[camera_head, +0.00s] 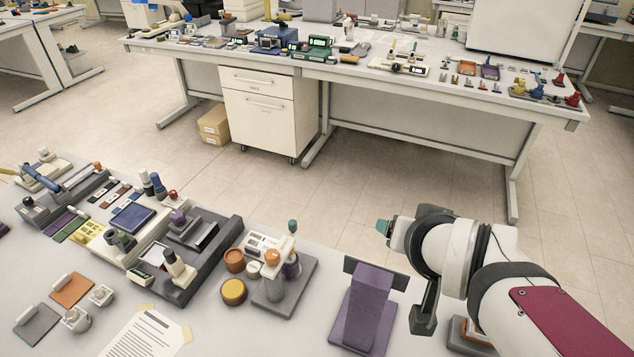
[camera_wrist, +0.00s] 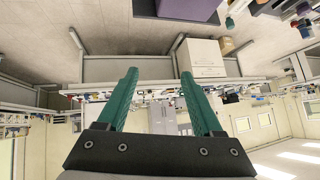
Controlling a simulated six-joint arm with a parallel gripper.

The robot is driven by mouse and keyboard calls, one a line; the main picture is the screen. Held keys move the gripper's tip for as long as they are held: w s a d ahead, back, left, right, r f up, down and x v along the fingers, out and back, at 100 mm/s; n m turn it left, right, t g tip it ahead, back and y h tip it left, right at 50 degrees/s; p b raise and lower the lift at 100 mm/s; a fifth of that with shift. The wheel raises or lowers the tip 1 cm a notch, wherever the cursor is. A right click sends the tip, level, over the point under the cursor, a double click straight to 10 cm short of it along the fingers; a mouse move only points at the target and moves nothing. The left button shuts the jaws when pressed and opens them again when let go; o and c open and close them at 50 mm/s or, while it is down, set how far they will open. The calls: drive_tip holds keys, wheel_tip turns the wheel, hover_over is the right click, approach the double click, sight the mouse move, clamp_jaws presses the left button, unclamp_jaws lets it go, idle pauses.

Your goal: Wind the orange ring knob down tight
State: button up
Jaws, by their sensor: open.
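An orange knob (camera_head: 272,257) sits on a small grey-based stand (camera_head: 272,299) near the middle of the near table. I cannot make out from this distance whether it is ring-shaped or how tight it sits. My gripper (camera_head: 383,227) is raised to the right of the stand, clearly apart from it, with its teal tips pointing left. In the wrist view my gripper (camera_wrist: 158,75) shows two teal fingers spread apart with nothing between them. The orange knob cannot be made out in the wrist view.
A purple block stand (camera_head: 365,303) rises between the orange knob's stand and my arm. Orange and yellow round pieces (camera_head: 233,291) stand just left of the knob's stand. A dark tray with devices (camera_head: 226,240) lies further left. A paper sheet (camera_head: 147,334) lies in front.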

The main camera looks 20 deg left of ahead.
drive_tip(key=w+a+r+n+t+y, duration=0.3)
drive_tip(key=w+a+r, duration=0.25)
drive_tip(key=a, duration=0.45)
drive_tip(key=n+t+y, duration=0.2)
drive_tip(key=n+y, duration=0.2)
drive_tip(key=y, duration=0.2)
hover_over(269, 251)
drive_tip(key=w+d, duration=0.1)
drive_tip(key=w, duration=0.3)
wheel_tip(269, 251, down, 13)
drive_tip(key=s+f, duration=0.1)
drive_tip(key=s+f+n+y, duration=0.1)
drive_tip(key=s+f+n+g+y, duration=0.1)
drive_tip(key=f, duration=0.1)
drive_tip(key=shift+s+d, duration=0.15)
drive_tip(key=shift+d, duration=0.25)
drive_tip(key=s+d+f, duration=0.1)
drive_tip(key=s+f+g, duration=0.1)
drive_tip(key=f, duration=0.1)
drive_tip(key=s+d+f+n+g, duration=0.1)
drive_tip(key=f, duration=0.1)
drive_tip(key=shift+s+d+f+y, duration=0.1)
drive_tip(key=shift+d+f+y, duration=0.1)
drive_tip(key=shift+d+y, duration=0.1)
drive_tip(key=shift+a+f, duration=0.2)
drive_tip(key=x, duration=0.6)
drive_tip(key=shift+a, duration=0.35)
clamp_jaws()
